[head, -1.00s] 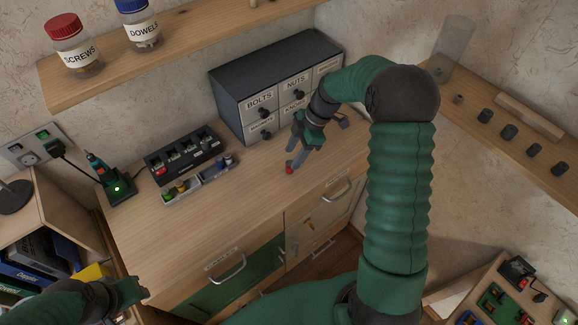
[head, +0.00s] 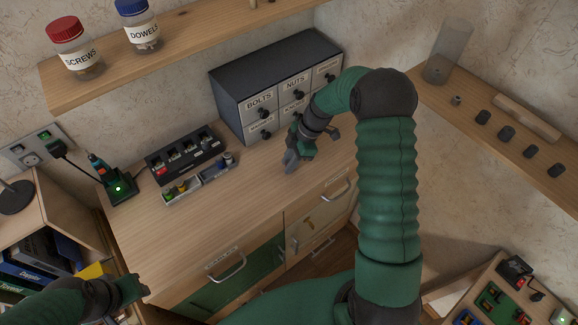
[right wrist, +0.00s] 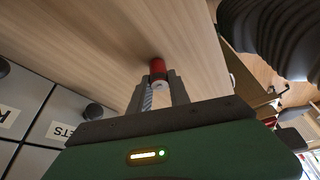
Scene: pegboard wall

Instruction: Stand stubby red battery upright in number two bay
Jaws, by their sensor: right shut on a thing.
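My right gripper (head: 290,163) is over the bench top to the right of the battery holder. In the right wrist view, its fingers (right wrist: 158,92) are shut on a short red battery (right wrist: 157,66), which sticks out past the tips with a pale end between them. In the head view the battery is hidden by the gripper. The black holder (head: 186,153) has several bays in a row; a red item (head: 162,170) shows at its left end. Bay numbers are too small to read. My left gripper (head: 133,290) is low at left, its jaws unclear.
A grey tray (head: 200,181) with several small cells lies in front of the holder. A drawer cabinet (head: 265,85) stands behind my right gripper. A green-lit tool charger (head: 117,187) is left of the holder. The front of the bench top (head: 215,225) is clear.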

